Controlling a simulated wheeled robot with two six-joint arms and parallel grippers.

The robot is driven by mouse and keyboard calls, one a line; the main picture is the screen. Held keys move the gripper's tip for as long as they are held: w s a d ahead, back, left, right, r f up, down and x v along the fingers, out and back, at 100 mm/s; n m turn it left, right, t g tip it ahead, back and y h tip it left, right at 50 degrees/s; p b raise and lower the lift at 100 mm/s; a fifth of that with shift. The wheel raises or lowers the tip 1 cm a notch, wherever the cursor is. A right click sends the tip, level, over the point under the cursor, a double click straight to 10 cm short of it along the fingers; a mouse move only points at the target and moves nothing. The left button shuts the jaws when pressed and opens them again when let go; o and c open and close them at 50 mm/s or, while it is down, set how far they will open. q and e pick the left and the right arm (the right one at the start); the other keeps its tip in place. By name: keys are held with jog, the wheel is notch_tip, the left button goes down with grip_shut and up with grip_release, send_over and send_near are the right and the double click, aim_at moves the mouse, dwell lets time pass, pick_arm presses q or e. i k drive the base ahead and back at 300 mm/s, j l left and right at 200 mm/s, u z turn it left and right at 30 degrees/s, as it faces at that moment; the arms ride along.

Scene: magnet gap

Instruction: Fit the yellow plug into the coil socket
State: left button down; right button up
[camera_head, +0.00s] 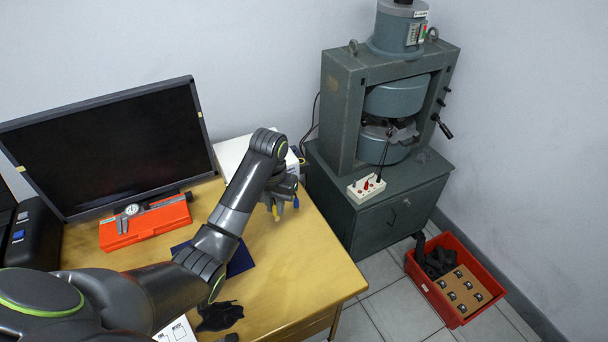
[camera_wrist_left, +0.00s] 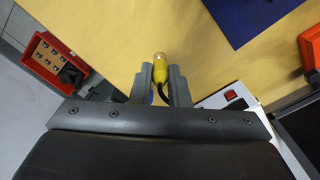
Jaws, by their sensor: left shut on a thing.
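My left gripper (camera_head: 284,204) is over the right part of the wooden table. It is shut on the yellow plug (camera_wrist_left: 160,66), which sticks out between the fingertips in the left wrist view with a dark cable behind it. A small yellow bit of the plug also shows in the head view (camera_head: 275,213). A blue part (camera_head: 296,203) shows beside it. A pale socket box (camera_head: 366,188) with red parts sits on the grey cabinet, apart from the gripper. I cannot tell which opening is the coil socket. My right gripper is not in view.
The grey magnet frame (camera_head: 345,110) stands on the cabinet (camera_head: 390,220), right of the table (camera_head: 310,260). A white box (camera_head: 232,152) is behind my gripper. A monitor (camera_head: 105,140) and an orange case (camera_head: 145,224) are left. A red crate (camera_head: 415,273) is on the floor.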

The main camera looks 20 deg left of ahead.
aim_at(229, 155)
jog(key=i+l+u, duration=0.1)
jog(key=l+u, duration=0.15)
jog(key=l, duration=0.5)
jog(key=l+u, duration=0.25)
jog(key=l, duration=0.5)
jog(key=i+l+u, duration=0.2)
jog(key=i, duration=0.35)
jog(key=i+l+u, duration=0.2)
jog(key=i+l, duration=0.15)
jog(key=i, duration=0.2)
jog(key=i+l+u, duration=0.2)
jog(key=i+l, duration=0.15)
jog(key=i, duration=0.15)
